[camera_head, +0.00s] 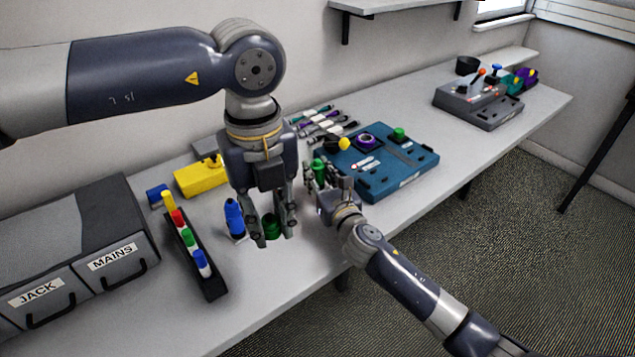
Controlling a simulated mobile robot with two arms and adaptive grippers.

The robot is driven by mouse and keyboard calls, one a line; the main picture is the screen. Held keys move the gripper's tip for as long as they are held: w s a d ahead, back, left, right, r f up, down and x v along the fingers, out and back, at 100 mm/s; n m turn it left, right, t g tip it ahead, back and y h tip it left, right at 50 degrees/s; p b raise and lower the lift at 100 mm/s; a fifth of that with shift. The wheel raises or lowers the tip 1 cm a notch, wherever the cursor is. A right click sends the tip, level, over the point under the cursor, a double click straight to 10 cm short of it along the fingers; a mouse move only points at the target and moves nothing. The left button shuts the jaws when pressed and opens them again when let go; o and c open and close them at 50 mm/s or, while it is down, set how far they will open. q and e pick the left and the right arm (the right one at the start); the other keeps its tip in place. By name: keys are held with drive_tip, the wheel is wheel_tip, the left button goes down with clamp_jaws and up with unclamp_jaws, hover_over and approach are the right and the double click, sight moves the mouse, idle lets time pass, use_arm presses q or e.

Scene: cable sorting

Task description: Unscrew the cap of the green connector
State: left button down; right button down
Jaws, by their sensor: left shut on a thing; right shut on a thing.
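My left gripper (270,232) points down over the front part of the table, its fingers shut on a short dark green piece (271,225), which looks like a cap. My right gripper (322,182) comes in from the lower right and is shut on an upright green cylinder (319,170), which looks like the green connector's body. The two green pieces are apart, the left one lower in the picture. The fingers hide part of both, so threads and ends cannot be made out.
A blue connector (235,217) stands just left of my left gripper. A black rack (213,285) holds several coloured pieces. A yellow block (200,179) lies behind, a teal panel (400,180) to the right. Grey drawers (75,250) stand left. The front table edge is clear.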

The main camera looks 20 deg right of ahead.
sight(321, 189)
drive_tip(key=shift+w+d, duration=0.1)
drive_tip(key=shift+w, duration=0.15)
drive_tip(key=shift+f+b, duration=0.55)
drive_tip(key=shift+f, duration=1.25)
drive_tip(key=shift+f, duration=0.15)
drive_tip(key=c, duration=1.3)
unclamp_jaws()
